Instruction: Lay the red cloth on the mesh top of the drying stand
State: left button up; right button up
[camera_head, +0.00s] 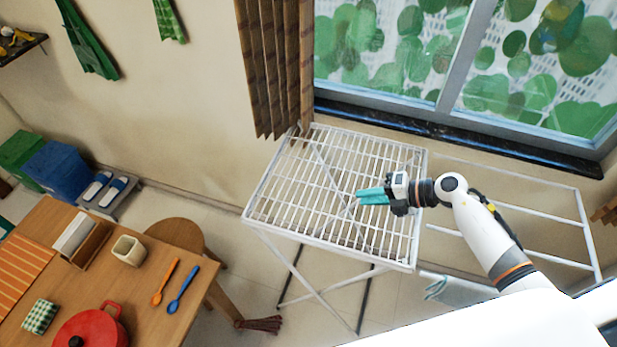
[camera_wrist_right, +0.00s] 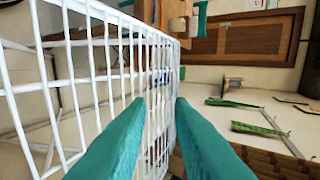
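The white drying stand (camera_head: 300,215) is below the window in the head view, its mesh top bare. My right gripper (camera_head: 362,196) is over the right part of the mesh, its teal fingers pointing left. In the right wrist view the fingers (camera_wrist_right: 158,100) are apart with nothing between them, and the stand's bars (camera_wrist_right: 105,60) run close by on the left. I cannot tell whether they touch the mesh. No red cloth is clearly seen; a dark reddish bundle (camera_head: 260,325) lies low near the table leg, and I cannot tell what it is. My left gripper is not in view.
A wooden table (camera_head: 145,290) at lower left holds a red pot (camera_head: 92,328), a cream cup (camera_head: 128,250) and orange and blue spoons. A round stool (camera_head: 178,233) is beside it. A brown curtain (camera_head: 275,70) hangs behind the stand. A pale cloth (camera_head: 460,291) is below the rails at right.

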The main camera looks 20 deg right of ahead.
notch_tip(320, 180, up, 7)
jog(key=s+d, duration=0.1)
jog(key=d, duration=0.1)
jog(key=shift+s+r, duration=0.2)
